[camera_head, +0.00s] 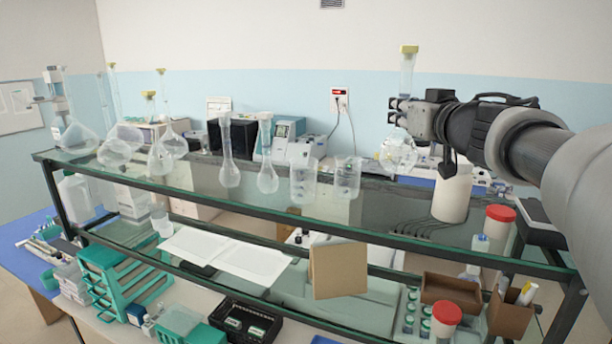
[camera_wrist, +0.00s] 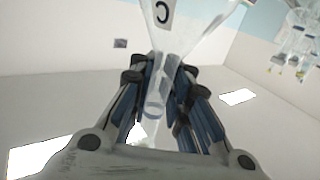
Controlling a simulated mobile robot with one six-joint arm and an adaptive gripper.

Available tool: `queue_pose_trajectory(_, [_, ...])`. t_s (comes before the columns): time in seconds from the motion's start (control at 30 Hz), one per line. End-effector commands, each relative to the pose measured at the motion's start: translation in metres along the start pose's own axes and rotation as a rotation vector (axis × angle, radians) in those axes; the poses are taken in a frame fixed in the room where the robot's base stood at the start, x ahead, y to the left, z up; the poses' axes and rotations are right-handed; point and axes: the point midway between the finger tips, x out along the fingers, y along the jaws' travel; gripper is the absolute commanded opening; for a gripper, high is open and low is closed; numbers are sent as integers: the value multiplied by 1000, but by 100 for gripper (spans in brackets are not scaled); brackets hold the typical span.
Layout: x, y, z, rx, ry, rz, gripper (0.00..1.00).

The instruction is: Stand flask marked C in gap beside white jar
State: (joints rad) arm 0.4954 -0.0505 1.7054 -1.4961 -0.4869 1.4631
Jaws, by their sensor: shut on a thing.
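The clear flask marked C (camera_head: 399,154) has a round bulb, a tall neck and a yellow stopper. My gripper (camera_head: 397,111) is shut on its neck and holds it upright, bulb down. The bulb appears above the glass shelf, left of the white jar. In the wrist view, my gripper (camera_wrist: 157,85) closes around the flask (camera_wrist: 178,42), whose black C label shows at the top. The white jar (camera_head: 452,194) stands on the upper glass shelf toward the right. Bare shelf shows between it and a clear beaker (camera_head: 348,179) to its left.
Another beaker (camera_head: 303,178) and two slim flasks (camera_head: 229,168) (camera_head: 267,172) stand further left on the shelf. More round flasks (camera_head: 172,142) are at the left end. A red-capped container (camera_head: 497,226) is right of the jar.

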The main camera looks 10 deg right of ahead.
Motion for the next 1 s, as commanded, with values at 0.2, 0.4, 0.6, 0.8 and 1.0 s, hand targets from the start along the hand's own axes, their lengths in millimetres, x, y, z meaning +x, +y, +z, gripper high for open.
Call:
queue_pose_trajectory(0.2, [1, 0, 47, 0, 1, 1, 0])
queue_pose_trajectory(0.4, [2, 0, 62, 1, 2, 0, 0])
queue_pose_trajectory(0.6, [3, 0, 93, 1, 1, 0, 0])
queue_pose_trajectory(0.8, [3, 0, 95, -1, 2, 0, 0])
queue_pose_trajectory(1.0, [3, 0, 96, 0, 2, 0, 0])
